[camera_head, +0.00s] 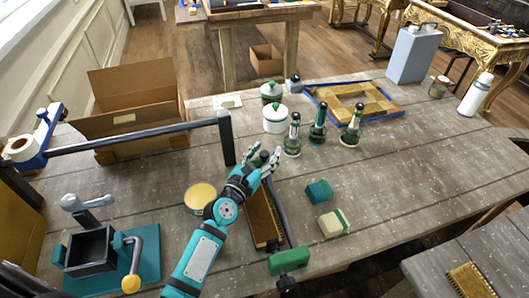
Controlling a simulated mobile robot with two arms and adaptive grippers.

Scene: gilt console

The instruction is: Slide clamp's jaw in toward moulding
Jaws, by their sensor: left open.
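A clamp lies near the front middle of the table, with a dark bar (279,208) and a green jaw block (288,261) at its near end. A brown-gold strip that looks like the moulding (262,222) lies along the left side of the bar. I cannot tell whether the green block touches it. My left gripper (265,161) is open at the far end of the bar, its fingers pointing away. The gripper and wrist partly hide the far end of the clamp and strip. My right gripper is not in view.
Teal (319,191) and cream (333,223) blocks lie right of the clamp. A dark rail (140,135) crosses the left side.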

